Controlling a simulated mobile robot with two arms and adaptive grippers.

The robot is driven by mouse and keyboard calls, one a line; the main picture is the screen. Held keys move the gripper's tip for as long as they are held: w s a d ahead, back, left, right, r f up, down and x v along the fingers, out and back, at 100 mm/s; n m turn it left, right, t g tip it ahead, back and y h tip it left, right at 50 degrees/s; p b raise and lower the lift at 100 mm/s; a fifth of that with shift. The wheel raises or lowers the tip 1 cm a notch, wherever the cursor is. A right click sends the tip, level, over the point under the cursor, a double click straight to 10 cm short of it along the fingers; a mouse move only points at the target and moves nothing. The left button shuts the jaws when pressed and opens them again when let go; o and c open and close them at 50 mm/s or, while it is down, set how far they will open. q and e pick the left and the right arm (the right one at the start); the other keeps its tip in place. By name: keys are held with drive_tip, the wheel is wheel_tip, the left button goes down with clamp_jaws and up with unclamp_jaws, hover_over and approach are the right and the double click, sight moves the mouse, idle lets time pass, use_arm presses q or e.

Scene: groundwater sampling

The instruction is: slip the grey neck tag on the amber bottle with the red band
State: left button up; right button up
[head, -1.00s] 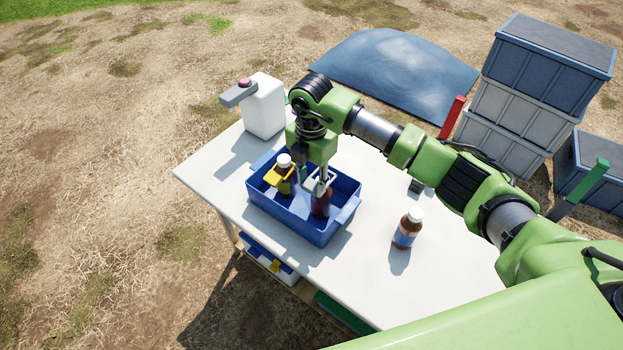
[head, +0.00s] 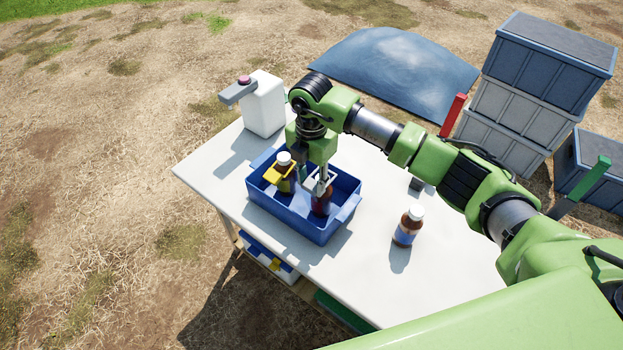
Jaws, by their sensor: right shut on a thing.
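My right gripper (head: 321,185) points down into the blue tray (head: 325,236), at its right part. It is shut on the grey neck tag (head: 319,181), a small pale piece at the fingertips. An amber bottle (head: 320,205) stands in the tray right beneath the fingers and tag; it looks dark reddish, and its top is hidden by the gripper. The tag is at the height of that bottle's neck, but I cannot tell whether it is around the neck. My left gripper is not in view.
Another white-capped bottle (head: 284,160) with a yellow tag (head: 278,178) stands in the tray's left part. An amber bottle with a blue band (head: 406,232) stands on the white table (head: 350,280). A white jug (head: 265,105) stands at the back left. Stacked crates (head: 530,90) are beyond the table.

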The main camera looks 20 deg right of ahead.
sight(312, 185)
drive_tip(key=shift+f+b, duration=1)
drive_tip(key=shift+f, duration=0.5)
drive_tip(key=o, duration=0.9)
wheel_tip(312, 185, up, 12)
idle(0.3)
